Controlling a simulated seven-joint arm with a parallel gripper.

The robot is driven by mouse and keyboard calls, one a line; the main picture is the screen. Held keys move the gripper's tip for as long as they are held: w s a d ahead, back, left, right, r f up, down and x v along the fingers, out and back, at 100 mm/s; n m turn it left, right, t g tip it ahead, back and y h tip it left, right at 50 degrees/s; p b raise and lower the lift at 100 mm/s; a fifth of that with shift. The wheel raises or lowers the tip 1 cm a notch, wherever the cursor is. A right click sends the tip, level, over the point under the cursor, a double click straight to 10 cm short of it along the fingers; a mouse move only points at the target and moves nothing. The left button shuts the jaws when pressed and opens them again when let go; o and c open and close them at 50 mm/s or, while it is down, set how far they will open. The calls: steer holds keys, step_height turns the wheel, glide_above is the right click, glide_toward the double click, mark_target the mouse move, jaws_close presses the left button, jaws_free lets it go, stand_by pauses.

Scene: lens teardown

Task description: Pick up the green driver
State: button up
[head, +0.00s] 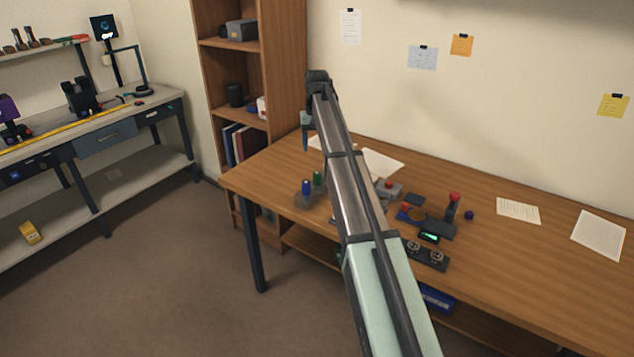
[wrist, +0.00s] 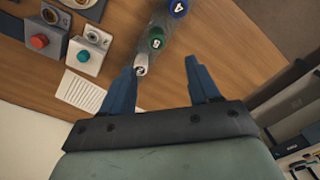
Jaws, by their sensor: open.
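The green driver (head: 318,178) stands upright at the left end of the wooden table, beside the blue driver (head: 306,187). In the wrist view I see the green driver (wrist: 156,42) from its marked top end, between the blue driver (wrist: 178,8) and a pale driver (wrist: 141,66) in a row on a greyish holder. My gripper (head: 305,148) is raised at the end of the extended arm, above the table's left part. In the wrist view my gripper (wrist: 163,73) is open, its two blue fingers apart with nothing held. The green driver lies beyond the fingertips.
A dark two-knob panel (head: 427,255) and a red-topped joystick (head: 453,207) are further right. A wooden shelf (head: 262,70) stands behind the table's left end.

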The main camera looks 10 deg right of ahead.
mark_target(317, 172)
steer(key=shift+n, duration=0.3)
steer(key=f, duration=1.3)
steer(key=shift+w+d, duration=0.25)
steer(key=shift+w, duration=0.15)
steer(key=shift+c, duration=0.4)
steer(key=c, duration=1)
steer(key=shift+o, duration=0.2)
steer(key=shift+r, duration=0.1)
